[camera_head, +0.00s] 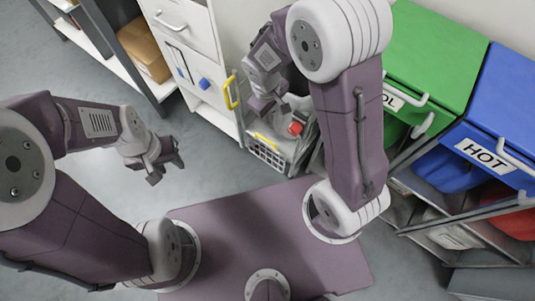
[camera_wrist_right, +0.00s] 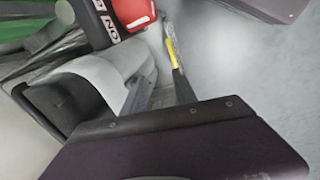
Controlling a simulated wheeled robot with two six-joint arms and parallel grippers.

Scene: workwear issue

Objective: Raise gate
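No part is clearly marked as a gate. A yellow upright handle (camera_head: 231,92) is on the side of the white cabinet (camera_head: 190,45). Below it stands a pale bin with a slotted front (camera_head: 268,155) and a yellow strip (camera_head: 266,141). A red piece (camera_head: 296,128) is at its top right. My right gripper (camera_head: 268,104) is above this bin, right of the yellow handle; its finger gap is unclear. The right wrist view shows a red part with white lettering (camera_wrist_right: 128,12) and a yellow strip (camera_wrist_right: 173,48) close by. My left gripper (camera_head: 165,170) is open and empty over the floor.
A green-lidded bin (camera_head: 435,50) and a blue-lidded bin marked HOT (camera_head: 500,110) stand in a rack at the right. A shelf with a brown box (camera_head: 145,50) is at the upper left. The grey floor around my left gripper is clear.

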